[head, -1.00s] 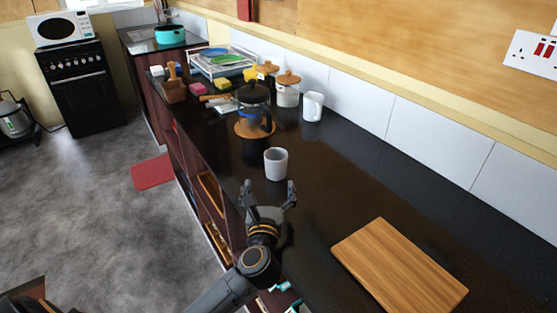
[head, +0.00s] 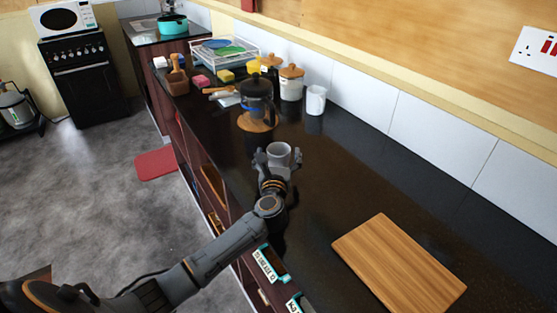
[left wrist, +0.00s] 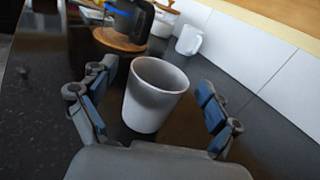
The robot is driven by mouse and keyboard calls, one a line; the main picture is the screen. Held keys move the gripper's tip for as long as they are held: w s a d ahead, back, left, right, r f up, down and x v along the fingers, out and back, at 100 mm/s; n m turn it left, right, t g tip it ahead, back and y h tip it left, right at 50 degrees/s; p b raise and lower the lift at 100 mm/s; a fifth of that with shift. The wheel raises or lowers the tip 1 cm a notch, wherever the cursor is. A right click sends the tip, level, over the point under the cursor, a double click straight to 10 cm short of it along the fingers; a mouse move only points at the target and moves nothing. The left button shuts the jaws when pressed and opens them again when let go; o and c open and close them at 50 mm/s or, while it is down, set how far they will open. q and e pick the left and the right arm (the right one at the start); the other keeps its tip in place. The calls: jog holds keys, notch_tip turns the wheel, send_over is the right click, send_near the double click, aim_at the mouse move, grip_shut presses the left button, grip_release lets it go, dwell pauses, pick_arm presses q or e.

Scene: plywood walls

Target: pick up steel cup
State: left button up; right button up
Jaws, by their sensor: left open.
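The steel cup (head: 279,153) is a plain light-grey tapered cup standing upright on the dark countertop. My left gripper (head: 270,158) is at the near side of the cup, its lower part hidden behind the fingers. In the left wrist view the cup (left wrist: 155,95) stands between the two fingers of my open left gripper (left wrist: 155,115), with gaps on both sides. I cannot tell whether a finger touches it. My right gripper is not in view.
A French press (head: 256,98) on a round wooden board stands behind the cup. A white mug (head: 315,100) and canisters stand near the tiled wall. A wooden cutting board (head: 399,262) lies at the front right. The counter right of the cup is clear.

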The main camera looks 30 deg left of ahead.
pick_arm(q)
jog(key=shift+x, duration=1.15)
jog(key=shift+s, duration=0.1)
jog(key=c, duration=1.4)
jog(key=shift+r, duration=0.1)
